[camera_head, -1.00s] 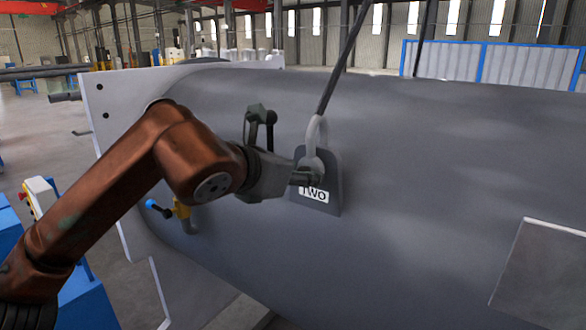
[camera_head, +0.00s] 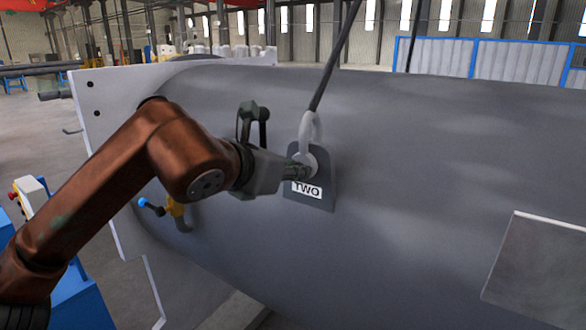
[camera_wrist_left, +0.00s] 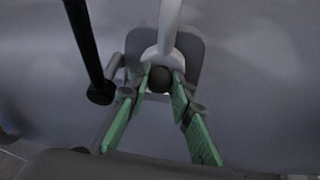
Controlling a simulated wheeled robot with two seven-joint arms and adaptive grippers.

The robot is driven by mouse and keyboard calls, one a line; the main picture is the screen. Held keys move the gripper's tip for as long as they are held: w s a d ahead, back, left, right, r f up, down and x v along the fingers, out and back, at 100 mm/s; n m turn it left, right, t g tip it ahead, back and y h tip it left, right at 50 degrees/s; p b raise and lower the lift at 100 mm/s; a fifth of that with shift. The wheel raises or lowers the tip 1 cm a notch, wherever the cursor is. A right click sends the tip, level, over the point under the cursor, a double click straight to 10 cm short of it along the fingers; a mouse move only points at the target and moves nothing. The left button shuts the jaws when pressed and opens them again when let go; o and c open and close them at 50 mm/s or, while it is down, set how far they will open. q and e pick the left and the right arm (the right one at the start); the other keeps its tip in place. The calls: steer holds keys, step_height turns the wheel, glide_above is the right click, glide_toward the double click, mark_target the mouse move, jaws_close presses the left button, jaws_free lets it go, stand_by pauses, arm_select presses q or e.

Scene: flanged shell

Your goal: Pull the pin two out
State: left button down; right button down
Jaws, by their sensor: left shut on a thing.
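The lug plate (camera_head: 325,185) with the "TWO" label (camera_head: 306,190) stands out from the grey shell. A light grey shackle (camera_head: 308,130) is joined to it, with a dark cable rising from it. My left gripper (camera_head: 300,172) is at the shackle's lower end, just above the label. In the left wrist view, its green-padded fingers (camera_wrist_left: 160,88) are shut on the dark round end of pin two (camera_wrist_left: 160,77), in front of the shackle (camera_wrist_left: 166,45) and plate (camera_wrist_left: 192,50). The pin's shaft is hidden. My right gripper is not in view.
The big grey shell (camera_head: 430,160) fills the middle and right, with a pale flange plate (camera_head: 92,110) at its left end. A blue-handled yellow valve (camera_head: 175,207) sits below my arm.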

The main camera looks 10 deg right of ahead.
arm_select(q)
steer(key=shift+s+a, duration=0.1)
steer(key=s+a+b, duration=0.4)
steer(key=s+a, duration=0.3)
steer(key=shift+s+a+b, duration=0.25)
steer(key=shift+b, duration=0.15)
stand_by(1.3)
